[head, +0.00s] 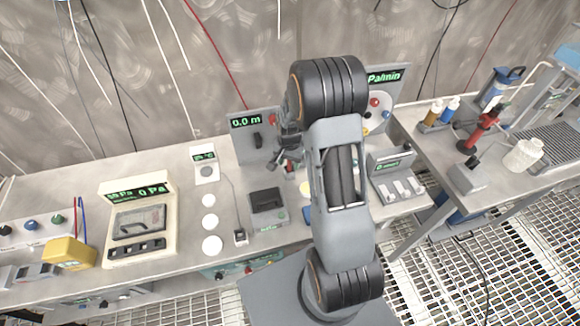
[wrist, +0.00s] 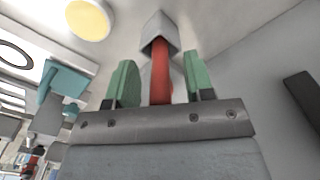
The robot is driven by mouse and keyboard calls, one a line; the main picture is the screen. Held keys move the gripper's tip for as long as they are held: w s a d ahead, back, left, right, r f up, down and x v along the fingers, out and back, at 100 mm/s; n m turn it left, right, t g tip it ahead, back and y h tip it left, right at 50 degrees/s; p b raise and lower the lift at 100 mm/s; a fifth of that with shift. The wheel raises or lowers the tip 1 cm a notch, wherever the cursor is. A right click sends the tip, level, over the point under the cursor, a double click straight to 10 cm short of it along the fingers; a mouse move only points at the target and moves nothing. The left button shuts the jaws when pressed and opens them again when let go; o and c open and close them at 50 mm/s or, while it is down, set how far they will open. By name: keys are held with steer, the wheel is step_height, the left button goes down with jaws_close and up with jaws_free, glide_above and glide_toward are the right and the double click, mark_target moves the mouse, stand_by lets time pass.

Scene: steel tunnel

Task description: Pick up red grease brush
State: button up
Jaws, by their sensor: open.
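In the wrist view, a red rod-shaped piece (wrist: 161,78), which looks like the red grease brush's handle, stands between the two green finger pads. A grey block-like piece (wrist: 159,32) is at its far end. My gripper (wrist: 161,82) is open, with a finger on each side of the red piece; I cannot tell whether either touches it. In the head view, my gripper (head: 285,158) is over the middle of the long bench, partly behind my arm.
A yellow disc (wrist: 88,19) lies near the gripper. A black-topped box (head: 267,200) and a switch panel (head: 396,182) are on the bench. A red and black tool (head: 480,132) and a white bottle (head: 523,155) stand on the right bench.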

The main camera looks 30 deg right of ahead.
jaws_close()
stand_by(0.3)
